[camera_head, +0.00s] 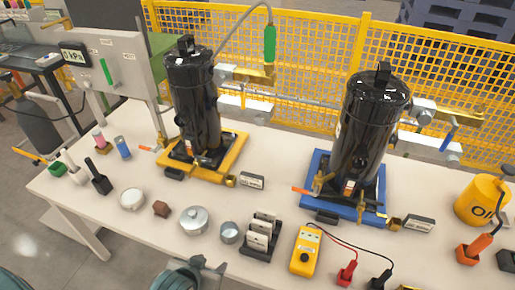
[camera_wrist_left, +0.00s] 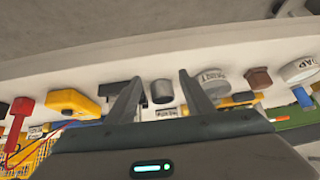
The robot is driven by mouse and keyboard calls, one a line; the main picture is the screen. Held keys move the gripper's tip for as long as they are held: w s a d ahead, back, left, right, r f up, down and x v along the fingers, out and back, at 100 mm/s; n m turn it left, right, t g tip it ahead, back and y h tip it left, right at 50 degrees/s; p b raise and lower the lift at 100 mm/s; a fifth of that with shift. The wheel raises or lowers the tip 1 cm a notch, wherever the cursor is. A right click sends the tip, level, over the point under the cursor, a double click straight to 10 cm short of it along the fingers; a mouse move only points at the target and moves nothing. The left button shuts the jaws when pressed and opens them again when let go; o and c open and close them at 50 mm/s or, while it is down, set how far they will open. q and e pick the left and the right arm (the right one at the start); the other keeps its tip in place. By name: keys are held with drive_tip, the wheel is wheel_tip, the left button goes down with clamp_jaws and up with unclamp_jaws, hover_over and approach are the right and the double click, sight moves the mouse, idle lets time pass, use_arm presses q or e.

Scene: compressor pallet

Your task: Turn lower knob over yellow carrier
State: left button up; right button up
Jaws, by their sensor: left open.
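The yellow carrier (camera_head: 236,152) stands on the table left of centre and holds a black compressor (camera_head: 194,100). My left gripper (camera_head: 197,262) is at the bottom of the head view, near the table's front edge, well away from the fittings. In the left wrist view its two fingers (camera_wrist_left: 158,88) are spread with nothing between them. My right gripper is in neither view.
A blue carrier (camera_head: 316,199) with a second black compressor (camera_head: 368,125) stands to the right. A yellow mesh fence (camera_head: 325,45) stands behind.

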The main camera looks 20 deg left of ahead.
sight(258, 121)
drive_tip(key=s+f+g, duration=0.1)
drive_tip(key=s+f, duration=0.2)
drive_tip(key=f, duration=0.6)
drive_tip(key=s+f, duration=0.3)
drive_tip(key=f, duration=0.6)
use_arm(q)
drive_tip(key=w+r+n+t+h, duration=0.1)
drive_tip(key=w+r+n+t, duration=0.1)
drive_tip(key=w+r+t, duration=0.8)
drive_tip(key=w+r, duration=0.9)
drive_tip(key=w, duration=0.3)
drive_tip(key=shift+w+d+r+n+t, duration=0.25)
drive_tip(key=shift+w+d+n+t, duration=0.05)
drive_tip(key=shift+d, duration=0.05)
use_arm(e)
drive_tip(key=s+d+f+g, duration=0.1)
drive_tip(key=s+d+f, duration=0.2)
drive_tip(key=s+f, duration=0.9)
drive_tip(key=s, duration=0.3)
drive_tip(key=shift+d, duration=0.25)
use_arm(q)
drive_tip(key=shift+w, duration=0.15)
